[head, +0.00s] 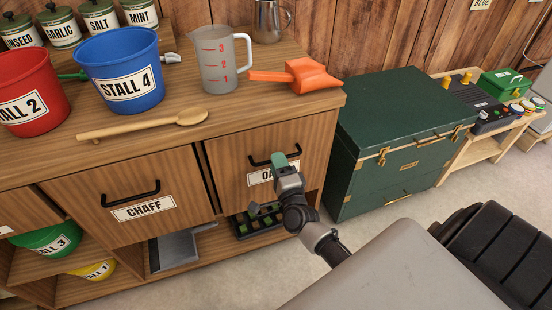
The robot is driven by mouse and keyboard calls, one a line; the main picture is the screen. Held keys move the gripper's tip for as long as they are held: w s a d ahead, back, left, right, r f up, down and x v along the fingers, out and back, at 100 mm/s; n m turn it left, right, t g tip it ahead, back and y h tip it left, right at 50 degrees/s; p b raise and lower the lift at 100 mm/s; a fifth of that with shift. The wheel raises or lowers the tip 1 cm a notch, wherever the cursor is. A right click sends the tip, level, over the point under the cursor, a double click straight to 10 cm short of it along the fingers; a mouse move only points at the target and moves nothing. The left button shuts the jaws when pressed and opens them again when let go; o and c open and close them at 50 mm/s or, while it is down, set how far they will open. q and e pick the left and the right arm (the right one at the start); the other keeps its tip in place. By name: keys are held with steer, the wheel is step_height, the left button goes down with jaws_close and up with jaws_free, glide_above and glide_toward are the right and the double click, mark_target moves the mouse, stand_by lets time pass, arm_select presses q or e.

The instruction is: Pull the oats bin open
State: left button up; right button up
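The oats bin (230,172) is a wooden front at the right end of the cabinet, with a black bar handle (259,163) and a white label partly hidden so that only "OA" reads. The bin looks closed or nearly so. My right gripper (281,161) is at the right part of this handle, its green-tipped finger overlapping the bar. From this angle I cannot tell whether it is shut on the handle. My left gripper is not in view.
The chaff bin (80,212) is left of the oats bin. On the cabinet top (60,165) are buckets, a wooden spoon (150,125), a measuring jug (220,62) and an orange scoop (305,76). A green trunk (390,115) stands to the right. Bare floor (390,210) lies in front.

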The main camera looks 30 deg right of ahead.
steer(key=shift+x, duration=0.85)
steer(key=shift+c, duration=0.5)
jaws_close()
